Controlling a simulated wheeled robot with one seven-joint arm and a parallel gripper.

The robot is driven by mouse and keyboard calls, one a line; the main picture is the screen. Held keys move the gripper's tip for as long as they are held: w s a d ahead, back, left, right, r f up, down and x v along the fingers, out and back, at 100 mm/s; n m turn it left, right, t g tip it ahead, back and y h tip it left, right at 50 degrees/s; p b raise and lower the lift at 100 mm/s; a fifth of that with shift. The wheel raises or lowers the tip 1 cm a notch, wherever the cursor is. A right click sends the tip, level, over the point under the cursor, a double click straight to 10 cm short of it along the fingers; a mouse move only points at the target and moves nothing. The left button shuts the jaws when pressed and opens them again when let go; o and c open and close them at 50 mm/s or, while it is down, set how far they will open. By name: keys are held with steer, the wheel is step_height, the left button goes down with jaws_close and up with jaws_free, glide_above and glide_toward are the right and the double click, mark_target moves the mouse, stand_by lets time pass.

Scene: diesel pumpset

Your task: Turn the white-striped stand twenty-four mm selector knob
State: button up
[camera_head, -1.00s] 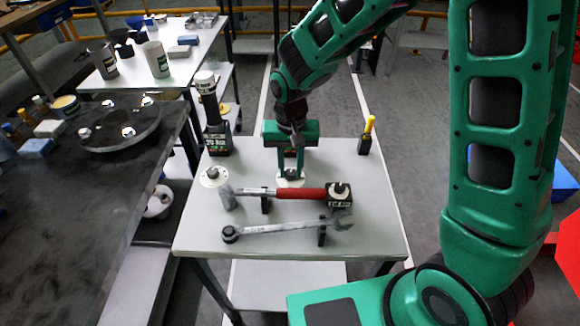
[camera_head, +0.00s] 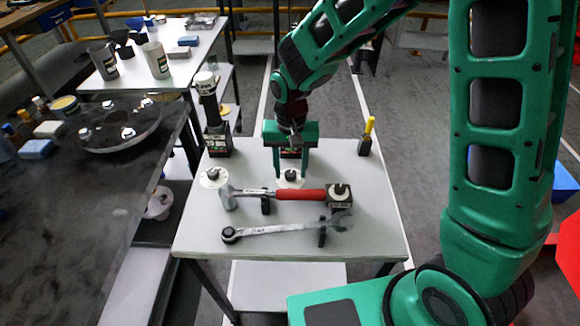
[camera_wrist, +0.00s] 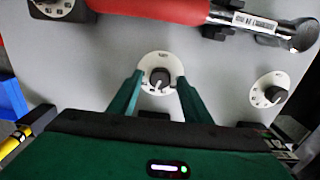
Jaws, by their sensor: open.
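A dark knob with a white stripe (camera_head: 291,174) sits on a round white dial on the table. In the wrist view this knob (camera_wrist: 159,77) lies between my fingertips, with a gap on each side. My gripper (camera_head: 290,165) is open and points down over it; its fingers (camera_wrist: 160,84) straddle the dial. A second dark knob (camera_head: 339,188) stands on a black labelled box at the right end of the red-handled tool. A third knob (camera_head: 213,175) is on a white dial at the left. The labels are too small to read surely.
A red-handled hammer-like tool (camera_head: 301,195) and a wrench (camera_head: 285,229) lie on black rests in front of the dial. A black upright tool (camera_head: 216,130) stands behind left, and a yellow-handled item (camera_head: 366,138) behind right. The table (camera_head: 377,225) is bare at right.

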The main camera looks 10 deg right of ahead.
mark_target(291, 172)
step_height(291, 172, up, 11)
steer(key=shift+f, duration=0.15)
stand_by(0.4)
steer(key=s+d+r+m, duration=0.1)
steer(key=s+d+r, duration=0.15)
steer(key=d, duration=0.75)
steer(key=s+d+r+m, duration=0.15)
steer(key=s+d, duration=0.25)
steer(key=d, duration=0.5)
steer(key=s+d+m, duration=0.1)
steer(key=s+d, duration=0.5)
steer(key=s, duration=0.3)
steer(key=s+d, duration=0.6)
steer(key=s, duration=0.3)
steer(key=shift+r+m, duration=0.15)
steer(key=shift+m, duration=0.2)
